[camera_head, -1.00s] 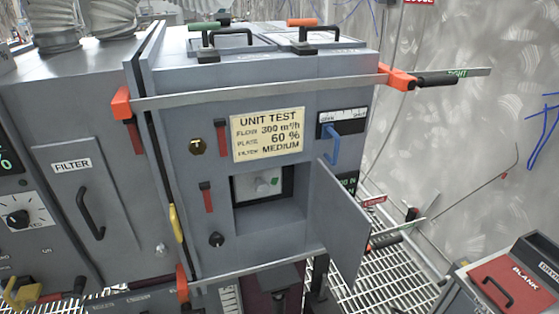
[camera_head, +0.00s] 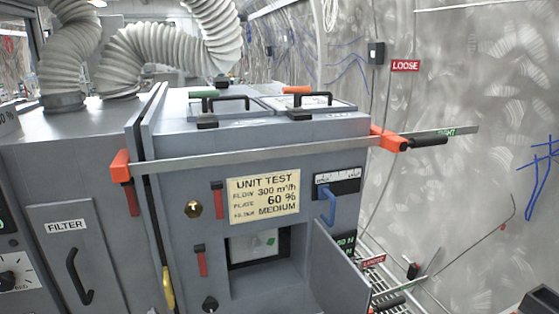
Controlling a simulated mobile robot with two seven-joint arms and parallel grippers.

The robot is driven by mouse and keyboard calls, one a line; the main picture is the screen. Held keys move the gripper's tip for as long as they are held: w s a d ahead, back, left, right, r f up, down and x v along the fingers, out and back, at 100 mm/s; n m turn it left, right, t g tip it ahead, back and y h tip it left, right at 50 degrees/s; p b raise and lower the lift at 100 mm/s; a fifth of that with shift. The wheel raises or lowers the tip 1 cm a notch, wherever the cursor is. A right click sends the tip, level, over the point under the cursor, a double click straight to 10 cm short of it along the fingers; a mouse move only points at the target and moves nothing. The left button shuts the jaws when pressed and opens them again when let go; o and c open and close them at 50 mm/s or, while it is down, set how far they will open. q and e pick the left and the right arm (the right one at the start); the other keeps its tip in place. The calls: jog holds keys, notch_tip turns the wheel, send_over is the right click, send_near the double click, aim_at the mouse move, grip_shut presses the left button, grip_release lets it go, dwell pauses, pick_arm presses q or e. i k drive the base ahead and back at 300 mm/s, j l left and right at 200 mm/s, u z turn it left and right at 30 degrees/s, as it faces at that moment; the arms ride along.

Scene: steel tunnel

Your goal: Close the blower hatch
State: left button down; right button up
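A grey hatch door (camera_head: 337,272) stands open at the lower right of the grey unit's front. It is swung outward from the right side of a recessed opening (camera_head: 262,283). A pale panel with a small green mark (camera_head: 270,241) shows inside the opening. No label on this door tells whether it is the blower hatch. The door's lower part is cut off by the picture's bottom edge. Neither of my grippers shows in the head view.
A steel bar (camera_head: 260,154) with orange ends crosses the unit's front above the opening. A blue handle (camera_head: 327,206) sits above the door, and red levers (camera_head: 218,199) sit to the left. A grating (camera_head: 398,290) lies at the right. Ribbed hoses (camera_head: 145,55) rise behind.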

aim_at(338, 288)
jog(key=l+u, duration=0.4)
jog(key=l, duration=0.2)
jog(key=l+u, duration=0.35)
jog(key=l, duration=0.3)
jog(key=i+l+u, duration=0.1)
jog(key=l, duration=0.2)
jog(key=i+l+u, duration=0.15)
jog(key=l, duration=0.15)
jog(key=i+l+u, duration=0.1)
jog(key=l, duration=0.25)
